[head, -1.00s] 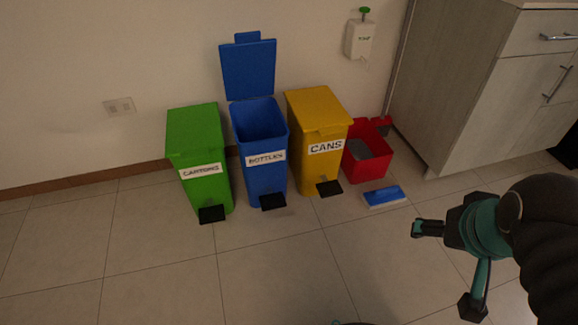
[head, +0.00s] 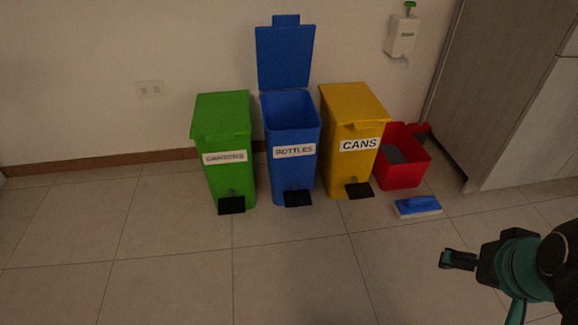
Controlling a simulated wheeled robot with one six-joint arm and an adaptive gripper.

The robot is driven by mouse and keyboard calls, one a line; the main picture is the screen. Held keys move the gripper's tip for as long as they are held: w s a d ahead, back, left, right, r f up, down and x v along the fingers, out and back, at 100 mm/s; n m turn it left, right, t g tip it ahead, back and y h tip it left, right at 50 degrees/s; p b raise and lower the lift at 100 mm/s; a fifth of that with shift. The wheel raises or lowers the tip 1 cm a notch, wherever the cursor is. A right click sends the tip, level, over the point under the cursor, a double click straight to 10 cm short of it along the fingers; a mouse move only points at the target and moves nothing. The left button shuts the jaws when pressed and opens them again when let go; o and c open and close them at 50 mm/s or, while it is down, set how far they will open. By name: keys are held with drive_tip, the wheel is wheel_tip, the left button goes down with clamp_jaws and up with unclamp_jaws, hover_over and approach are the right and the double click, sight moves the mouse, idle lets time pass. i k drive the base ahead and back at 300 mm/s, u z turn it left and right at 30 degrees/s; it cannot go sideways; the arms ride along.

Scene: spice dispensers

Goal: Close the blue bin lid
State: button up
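The blue bin (head: 291,180), labelled BOTTLES, stands upright on the floor near the wall. Its blue lid (head: 286,58) is open and stands up roughly vertical at the back of the bin. A black pedal (head: 297,198) sticks out at the foot of the blue bin. My gripper (head: 478,290) is at the lower right, well apart from the bin and to its right. Its fingers are spread and hold nothing that I can see; one finger runs out of the picture at the bottom.
A green bin (head: 222,150) stands left of the blue bin and a yellow bin (head: 352,135) right of it, both lids shut. A cabinet (head: 520,110) stands at the right. The front floor is clear.

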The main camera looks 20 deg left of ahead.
sight(284, 49)
drive_tip(key=z, duration=0.05)
drive_tip(key=k, duration=0.5)
drive_tip(key=u, duration=0.9)
drive_tip(key=i, duration=1.65)
drive_tip(key=z, duration=0.85)
